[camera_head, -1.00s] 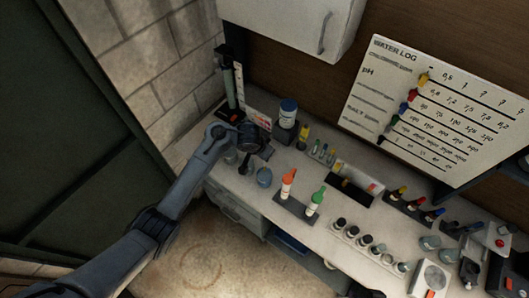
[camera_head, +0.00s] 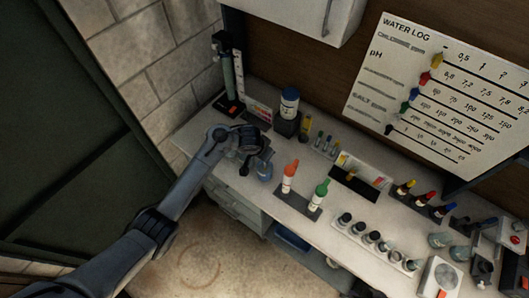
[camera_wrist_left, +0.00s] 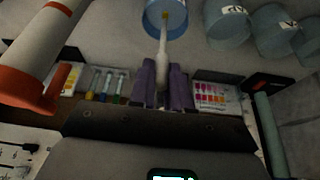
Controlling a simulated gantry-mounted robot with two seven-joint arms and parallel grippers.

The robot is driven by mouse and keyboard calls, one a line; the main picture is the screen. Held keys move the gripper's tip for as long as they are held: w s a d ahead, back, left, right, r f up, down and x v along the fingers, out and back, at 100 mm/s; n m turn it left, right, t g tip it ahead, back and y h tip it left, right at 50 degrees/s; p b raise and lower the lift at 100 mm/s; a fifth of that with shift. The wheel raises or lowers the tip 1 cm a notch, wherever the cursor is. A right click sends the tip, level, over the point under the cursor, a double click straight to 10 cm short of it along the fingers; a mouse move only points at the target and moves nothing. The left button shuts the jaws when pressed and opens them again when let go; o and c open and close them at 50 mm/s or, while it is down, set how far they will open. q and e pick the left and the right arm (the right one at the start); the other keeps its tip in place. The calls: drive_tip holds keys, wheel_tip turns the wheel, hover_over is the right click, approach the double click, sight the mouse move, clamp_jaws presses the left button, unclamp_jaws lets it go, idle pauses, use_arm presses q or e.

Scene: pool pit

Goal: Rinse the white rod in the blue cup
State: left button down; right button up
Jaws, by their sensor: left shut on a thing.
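My left gripper (camera_head: 254,158) is over the left end of the counter, beside the blue cup (camera_head: 264,171). In the left wrist view, the purple fingers of the left gripper (camera_wrist_left: 163,82) are shut on the white rod (camera_wrist_left: 163,58). The rod points away from the fingers, and its yellowish tip overlaps the mouth of the blue cup (camera_wrist_left: 151,27). I cannot tell how deep the tip is, or whether it touches the cup. The rod is too small to make out in the head view.
Orange-capped (camera_head: 290,177) and green-capped (camera_head: 318,196) bottles stand right of the cup. A white jar with a blue lid (camera_head: 289,102) is behind. Translucent labelled cups (camera_wrist_left: 228,22) are near the blue cup in the wrist view. A tall teal cylinder (camera_head: 229,77) stands at the back left.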

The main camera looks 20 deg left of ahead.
use_arm(q)
drive_tip(key=shift+f, duration=0.4)
drive_tip(key=shift+f+b, duration=0.7)
drive_tip(key=shift+f, duration=0.25)
idle(0.3)
idle(0.8)
drive_tip(key=shift+r, duration=0.15)
wheel_tip(320, 180, up, 2)
drive_tip(key=p, duration=0.3)
drive_tip(key=shift+r, duration=0.1)
wheel_tip(320, 180, up, 5)
drive_tip(key=p, duration=0.5)
drive_tip(key=shift+p, duration=0.4)
drive_tip(key=shift+r+p, duration=1.45)
drive_tip(key=shift+p, duration=0.3)
